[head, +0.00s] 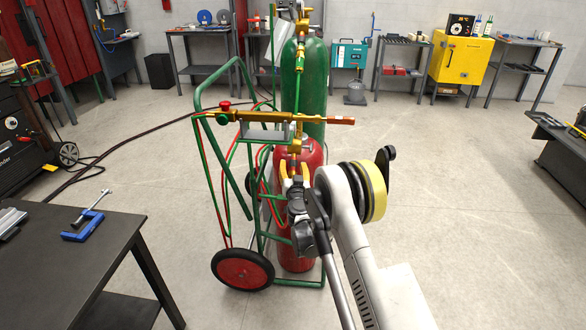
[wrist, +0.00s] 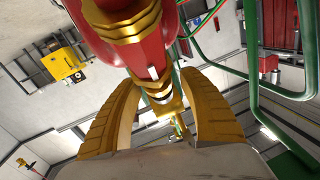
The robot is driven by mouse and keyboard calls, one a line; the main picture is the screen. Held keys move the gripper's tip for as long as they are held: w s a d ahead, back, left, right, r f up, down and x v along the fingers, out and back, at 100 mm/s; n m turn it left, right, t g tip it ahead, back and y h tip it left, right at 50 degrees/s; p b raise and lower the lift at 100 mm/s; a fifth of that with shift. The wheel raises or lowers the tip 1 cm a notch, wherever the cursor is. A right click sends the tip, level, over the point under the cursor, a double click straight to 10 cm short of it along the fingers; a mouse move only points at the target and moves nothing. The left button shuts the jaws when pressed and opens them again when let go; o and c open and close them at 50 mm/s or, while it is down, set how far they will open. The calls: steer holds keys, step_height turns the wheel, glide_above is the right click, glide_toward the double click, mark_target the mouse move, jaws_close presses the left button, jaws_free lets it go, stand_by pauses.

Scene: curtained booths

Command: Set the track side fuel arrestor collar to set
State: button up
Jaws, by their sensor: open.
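In the wrist view, a red fitting with brass hex rings (wrist: 126,22) comes in from the top. Below the rings is a narrower red band with a white mark (wrist: 153,73), then a dark ring and brass. This band looks like the collar; what its setting is I cannot tell. My gripper (wrist: 163,88) is open, its two yellow ribbed fingers on either side of the fitting's lower end, with gaps visible. In the head view my gripper (head: 295,167) is upright in front of the red cylinder (head: 312,161), below brass fittings (head: 297,143). Contact cannot be told.
A green cart (head: 203,92) carries the red cylinder and a green cylinder (head: 304,80). A brass torch (head: 325,121) lies across it, and red and green hoses hang at its left. A dark table (head: 90,250) stands at front left. Floor at right is clear.

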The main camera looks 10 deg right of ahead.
jaws_close()
steer(key=shift+r, duration=0.15)
steer(key=shift+w+r, duration=0.25)
steer(key=shift+r, duration=0.05)
steer(key=shift+w+d+r, duration=0.1)
steer(key=shift+w+d, duration=0.05)
steer(key=shift+w, duration=0.2)
jaws_free()
steer(key=shift+r, duration=0.1)
